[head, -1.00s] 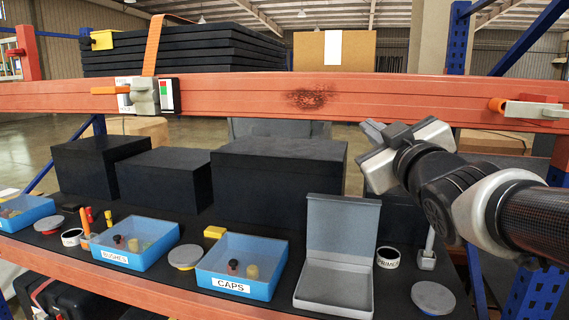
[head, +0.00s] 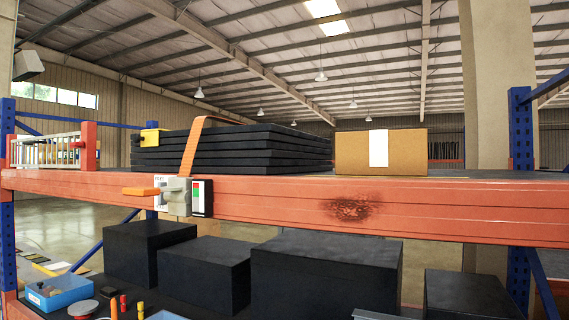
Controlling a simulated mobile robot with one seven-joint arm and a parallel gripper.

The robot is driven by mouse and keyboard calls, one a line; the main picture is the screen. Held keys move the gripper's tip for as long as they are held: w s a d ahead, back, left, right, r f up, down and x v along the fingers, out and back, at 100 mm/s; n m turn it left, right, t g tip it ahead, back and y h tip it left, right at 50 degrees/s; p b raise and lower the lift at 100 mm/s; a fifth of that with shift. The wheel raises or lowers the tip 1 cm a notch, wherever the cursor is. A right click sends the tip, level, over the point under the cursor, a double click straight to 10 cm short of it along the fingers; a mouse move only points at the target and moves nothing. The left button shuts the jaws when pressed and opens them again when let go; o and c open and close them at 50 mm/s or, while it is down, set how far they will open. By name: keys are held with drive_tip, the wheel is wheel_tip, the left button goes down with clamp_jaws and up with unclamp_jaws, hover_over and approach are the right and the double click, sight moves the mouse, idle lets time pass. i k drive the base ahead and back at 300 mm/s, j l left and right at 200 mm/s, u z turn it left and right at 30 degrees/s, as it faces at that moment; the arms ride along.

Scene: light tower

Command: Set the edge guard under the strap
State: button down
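The orange strap (head: 192,147) runs over the left part of a stack of black panels (head: 262,148) and down to a grey ratchet with an orange handle (head: 178,195) on the front beam. A yellow block (head: 154,138), which looks like an edge guard, is at the stack's left end, left of the strap and apart from it. I cannot tell exactly how it rests there. Where the strap bends over the stack's front edge, no yellow piece shows under it. My gripper is out of view.
The orange beam (head: 420,205) crosses the front and has a dark scorched patch (head: 349,209). A cardboard box (head: 408,150) stands right of the stack. A wire rack (head: 45,150) stands at the left.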

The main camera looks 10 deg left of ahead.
sight(148, 138)
drive_tip(key=j+u, duration=0.15)
drive_tip(key=j, duration=1.15)
drive_tip(key=j+u, duration=0.15)
drive_tip(key=j, duration=1.1)
drive_tip(key=i, duration=0.05)
